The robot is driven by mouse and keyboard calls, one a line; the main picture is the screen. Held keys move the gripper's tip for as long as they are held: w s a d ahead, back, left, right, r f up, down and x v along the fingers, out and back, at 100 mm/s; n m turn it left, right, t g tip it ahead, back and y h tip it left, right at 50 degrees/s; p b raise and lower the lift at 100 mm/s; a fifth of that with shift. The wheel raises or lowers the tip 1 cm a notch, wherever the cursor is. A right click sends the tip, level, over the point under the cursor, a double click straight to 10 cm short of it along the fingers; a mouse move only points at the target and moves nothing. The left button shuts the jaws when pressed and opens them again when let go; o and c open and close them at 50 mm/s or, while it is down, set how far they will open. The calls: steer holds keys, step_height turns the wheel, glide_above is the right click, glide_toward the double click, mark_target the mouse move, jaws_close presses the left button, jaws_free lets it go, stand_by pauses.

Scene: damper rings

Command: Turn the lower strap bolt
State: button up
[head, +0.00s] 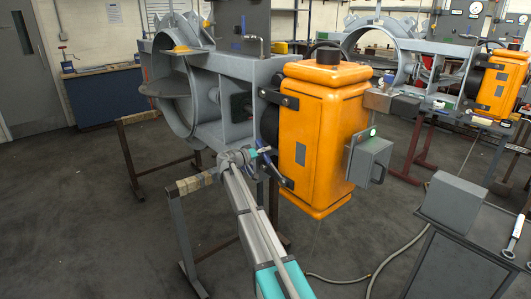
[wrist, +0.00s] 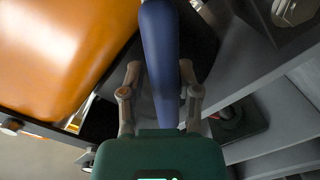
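The orange actuator housing (head: 315,140) stands upright beside the grey damper frame, with an upper strap (head: 279,97) and a dark lower strap (head: 278,173) at its left side. The lower strap's bolt (head: 290,184) is tiny in the head view. In the wrist view a round bolt head (wrist: 11,126) shows on a black strap (wrist: 45,133) beside the orange housing. My gripper (head: 254,153) is left of the lower strap. In the wrist view its fingers (wrist: 159,75) sit either side of a blue handle (wrist: 160,50) and appear closed on it. The handle's far end is out of view.
The grey damper ring (head: 177,97) and its frame rest on brown trestles (head: 190,184). A grey box (head: 370,158) juts from the housing's right. A dark cabinet (head: 460,265) with a wrench (head: 513,235) stands at lower right. A cable (head: 385,265) lies on the floor.

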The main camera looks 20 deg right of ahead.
steer(key=shift+s+r+m+p, duration=0.3)
steer(key=shift+s+r+p, duration=0.1)
steer(key=shift+r, duration=0.05)
steer(key=shift+w+f, duration=0.15)
stand_by(0.3)
jaws_close()
stand_by(0.6)
steer(key=shift+a, duration=0.1)
stand_by(0.4)
steer(key=shift+a, duration=0.5)
stand_by(0.8)
